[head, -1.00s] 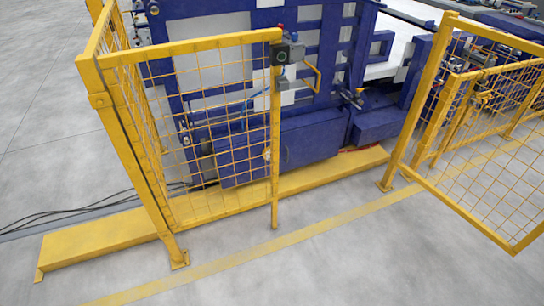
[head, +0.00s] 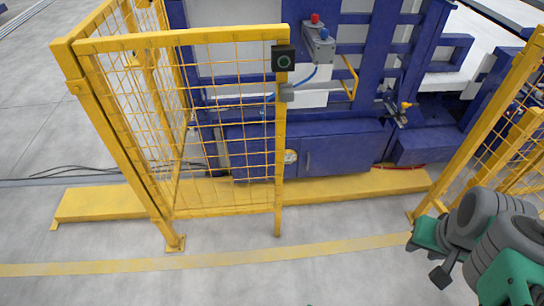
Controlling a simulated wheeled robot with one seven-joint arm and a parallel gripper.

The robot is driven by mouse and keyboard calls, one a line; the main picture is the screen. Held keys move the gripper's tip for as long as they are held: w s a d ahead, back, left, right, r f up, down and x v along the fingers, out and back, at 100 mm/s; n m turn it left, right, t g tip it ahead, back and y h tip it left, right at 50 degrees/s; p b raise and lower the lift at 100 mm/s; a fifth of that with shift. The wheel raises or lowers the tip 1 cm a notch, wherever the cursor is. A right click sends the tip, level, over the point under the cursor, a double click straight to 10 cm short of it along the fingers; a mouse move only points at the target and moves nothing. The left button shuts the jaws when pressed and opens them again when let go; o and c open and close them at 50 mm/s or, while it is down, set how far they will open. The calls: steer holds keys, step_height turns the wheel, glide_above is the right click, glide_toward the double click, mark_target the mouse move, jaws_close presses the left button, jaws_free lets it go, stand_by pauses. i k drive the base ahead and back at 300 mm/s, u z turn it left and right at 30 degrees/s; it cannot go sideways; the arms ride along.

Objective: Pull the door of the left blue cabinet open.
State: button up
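A low blue cabinet (head: 345,148) stands at the foot of the blue machine in the head view. Its front looks closed, with a vertical seam near a small round pale fitting (head: 290,156). The left part of the cabinet is behind the yellow mesh panel and its post; the right part shows in the gap beside the post. My grey and green arm enters at the lower right, well to the right of the cabinet and apart from it. A small dark block (head: 440,276) is at its lower left side. I cannot make out the fingers.
The yellow mesh fence (head: 180,40) stands in front on the left. Another yellow fence frame (head: 485,125) is at the right. A yellow floor beam (head: 400,181) runs below the cabinet. Grey floor in front is clear. Black cables (head: 110,168) lie at left.

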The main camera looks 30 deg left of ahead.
mark_target(334, 155)
steer(key=u, duration=1)
steer(key=i, duration=0.95)
steer(key=u, duration=1.1)
